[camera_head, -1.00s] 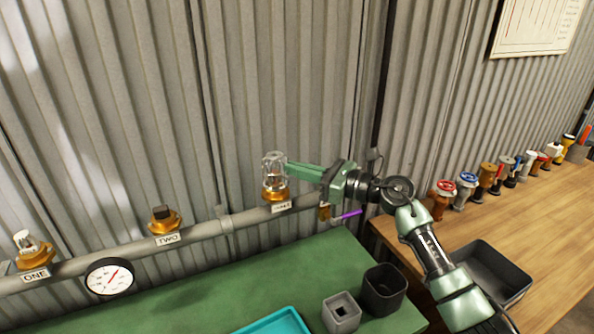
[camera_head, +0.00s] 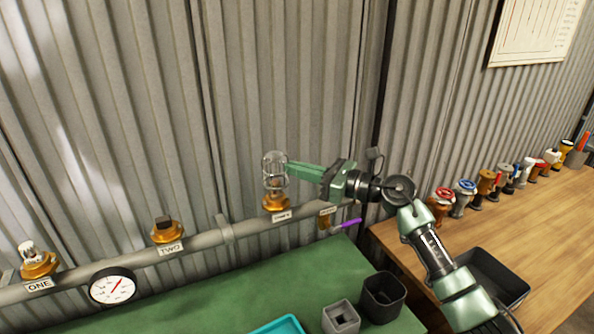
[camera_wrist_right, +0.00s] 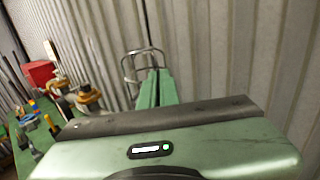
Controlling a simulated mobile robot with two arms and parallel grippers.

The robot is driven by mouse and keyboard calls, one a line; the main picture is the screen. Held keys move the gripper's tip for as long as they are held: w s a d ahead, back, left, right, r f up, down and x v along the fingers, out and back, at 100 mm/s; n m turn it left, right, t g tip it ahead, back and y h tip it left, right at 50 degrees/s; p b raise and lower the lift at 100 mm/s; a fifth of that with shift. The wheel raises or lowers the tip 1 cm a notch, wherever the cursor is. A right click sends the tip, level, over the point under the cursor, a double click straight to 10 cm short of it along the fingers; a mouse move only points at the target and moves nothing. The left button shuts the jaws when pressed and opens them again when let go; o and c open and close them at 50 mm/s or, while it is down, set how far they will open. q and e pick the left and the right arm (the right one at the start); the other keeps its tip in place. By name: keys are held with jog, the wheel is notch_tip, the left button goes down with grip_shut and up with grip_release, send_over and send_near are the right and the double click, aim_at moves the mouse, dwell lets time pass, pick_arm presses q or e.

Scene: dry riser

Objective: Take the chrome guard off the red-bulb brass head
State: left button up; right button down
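The chrome guard (camera_head: 274,160), a clear-looking wire cage, is upright in the head view above the right-hand brass head (camera_head: 276,203) on the grey pipe. Its lower part sits around or just over the top of that head; the bulb's colour is too small to tell. My right gripper (camera_head: 289,170) reaches in from the right, its green fingers shut on the guard's side. The guard (camera_wrist_right: 142,66) also shows at the fingertips in the right wrist view. My left gripper is not in view.
Brass heads TWO (camera_head: 166,231) and ONE (camera_head: 38,264) sit further left on the pipe, with a gauge (camera_head: 112,287) below. Corrugated wall stands close behind.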

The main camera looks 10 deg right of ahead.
jog(key=shift+r+p, duration=1.05)
jog(key=shift+r, duration=0.7)
jog(key=shift+r+p, duration=1.1)
jog(key=shift+r, duration=0.9)
